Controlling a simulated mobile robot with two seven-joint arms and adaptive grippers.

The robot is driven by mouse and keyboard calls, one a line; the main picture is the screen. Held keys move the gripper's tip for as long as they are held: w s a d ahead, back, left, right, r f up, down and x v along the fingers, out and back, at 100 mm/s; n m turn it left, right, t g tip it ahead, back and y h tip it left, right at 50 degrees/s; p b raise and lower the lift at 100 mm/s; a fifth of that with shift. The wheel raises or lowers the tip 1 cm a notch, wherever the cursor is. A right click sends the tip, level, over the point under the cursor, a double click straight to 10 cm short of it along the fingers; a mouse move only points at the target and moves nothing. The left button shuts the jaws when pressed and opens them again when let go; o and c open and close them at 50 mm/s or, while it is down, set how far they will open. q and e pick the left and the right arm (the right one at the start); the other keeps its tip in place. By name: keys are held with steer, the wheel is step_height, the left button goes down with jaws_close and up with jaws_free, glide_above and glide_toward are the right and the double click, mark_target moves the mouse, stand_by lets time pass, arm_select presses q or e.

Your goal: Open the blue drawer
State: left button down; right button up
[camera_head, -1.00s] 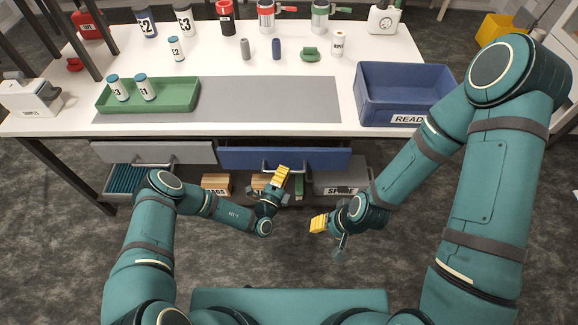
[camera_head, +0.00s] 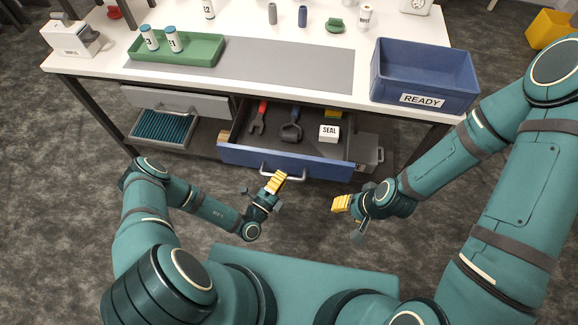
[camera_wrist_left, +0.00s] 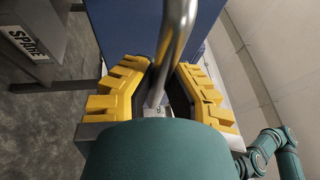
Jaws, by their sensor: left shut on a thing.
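The blue drawer (camera_head: 285,162) stands pulled out from under the bench, its inside visible from above. Its metal bar handle (camera_head: 283,174) runs along the front. My left gripper (camera_head: 276,182) is at this handle. In the left wrist view the yellow fingers (camera_wrist_left: 160,88) lie on both sides of the metal bar (camera_wrist_left: 173,45) and are shut on it, with the blue drawer front (camera_wrist_left: 125,28) behind. My right gripper (camera_head: 341,204) hangs apart from the drawer, to its right, with nothing visible in it; its finger gap does not show clearly.
The drawer holds a red-handled tool (camera_head: 258,118), a dark tool (camera_head: 292,129) and a white SEAL box (camera_head: 329,133). A grey drawer (camera_head: 175,101) is at left, above a blue ribbed tray (camera_head: 162,129). The READY crate (camera_head: 424,80) and green tray (camera_head: 196,50) stand on the bench.

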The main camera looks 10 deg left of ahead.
arm_select(q)
steer(key=shift+s+d, duration=0.1)
steer(key=shift+s, duration=2.35)
steer(key=c, duration=0.9)
jaws_free()
steer(key=shift+c, duration=0.2)
steer(key=v, duration=1.2)
